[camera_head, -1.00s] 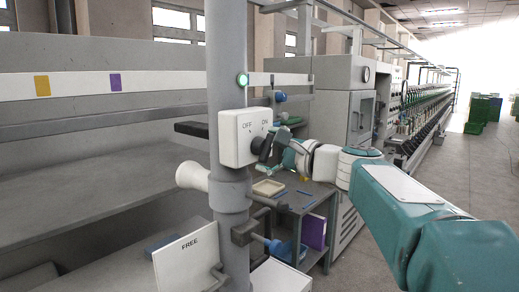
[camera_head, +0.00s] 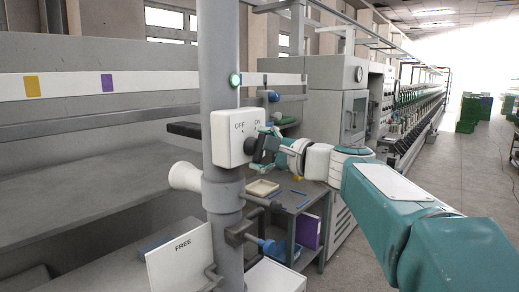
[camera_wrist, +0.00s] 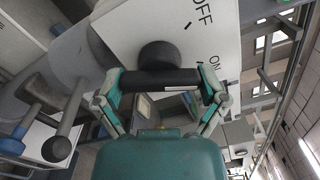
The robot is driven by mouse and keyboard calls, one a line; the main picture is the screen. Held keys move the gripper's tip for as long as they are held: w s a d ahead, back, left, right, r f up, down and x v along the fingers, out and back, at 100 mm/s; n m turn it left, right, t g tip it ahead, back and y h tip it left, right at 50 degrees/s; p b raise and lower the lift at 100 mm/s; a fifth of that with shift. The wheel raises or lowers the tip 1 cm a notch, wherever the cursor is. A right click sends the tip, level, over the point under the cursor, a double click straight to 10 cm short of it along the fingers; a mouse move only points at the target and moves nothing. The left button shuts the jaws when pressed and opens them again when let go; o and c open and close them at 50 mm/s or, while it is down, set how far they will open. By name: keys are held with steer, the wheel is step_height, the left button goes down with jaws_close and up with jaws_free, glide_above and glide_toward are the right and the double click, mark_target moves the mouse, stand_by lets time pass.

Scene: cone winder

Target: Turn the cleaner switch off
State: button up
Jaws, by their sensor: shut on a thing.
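The cleaner switch is a white box (camera_head: 238,137) on a grey post, marked OFF at left and ON at right. Its black knob has a round hub (camera_wrist: 160,55) and a bar handle (camera_wrist: 158,80), seen in the wrist view. My gripper (camera_wrist: 160,84) is shut on the bar, one teal finger at each end. In the head view my gripper (camera_head: 264,150) is in front of the box and partly hides the knob. I cannot tell exactly which mark the knob points at.
A green lamp (camera_head: 235,80) glows on the post above the box. A white cone (camera_head: 185,176) and a FREE sign (camera_head: 182,262) are below. A grey side table (camera_head: 300,200) with a tray (camera_head: 262,188) stands behind my gripper.

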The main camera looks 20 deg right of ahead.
steer(key=n, duration=0.5)
steer(key=shift+f, duration=0.2)
steer(key=n, duration=0.5)
steer(key=shift+n, duration=0.3)
steer(key=o, duration=0.8)
steer(key=shift+a, duration=0.1)
steer(key=shift+r, duration=0.1)
steer(key=v, duration=1.2)
